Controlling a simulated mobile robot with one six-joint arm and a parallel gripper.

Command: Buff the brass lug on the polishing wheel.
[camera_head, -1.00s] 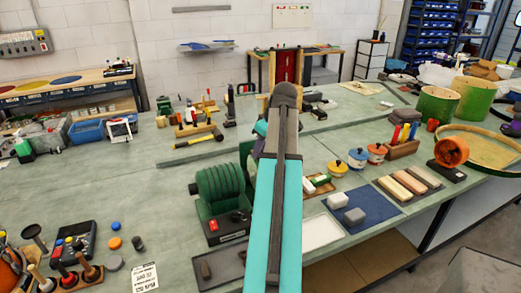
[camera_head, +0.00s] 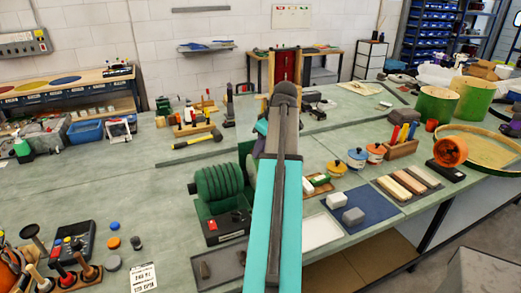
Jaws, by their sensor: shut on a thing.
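A green ribbed machine (camera_head: 222,185) stands on the bench just left of my arm. It looks like the polishing motor, with a red switch on its base and a grey spindle end at its left. Its right side is behind my arm, and I cannot make out the buffing wheel itself. My teal and dark arm reaches forward over the bench, and its end is hidden behind its own links. My gripper and its fingertips do not show. I cannot make out the brass lug.
A dark tray (camera_head: 228,263) lies in front of the machine, and a white tray (camera_head: 318,230) lies right of my arm. A blue mat (camera_head: 376,208) with grey blocks is further right.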

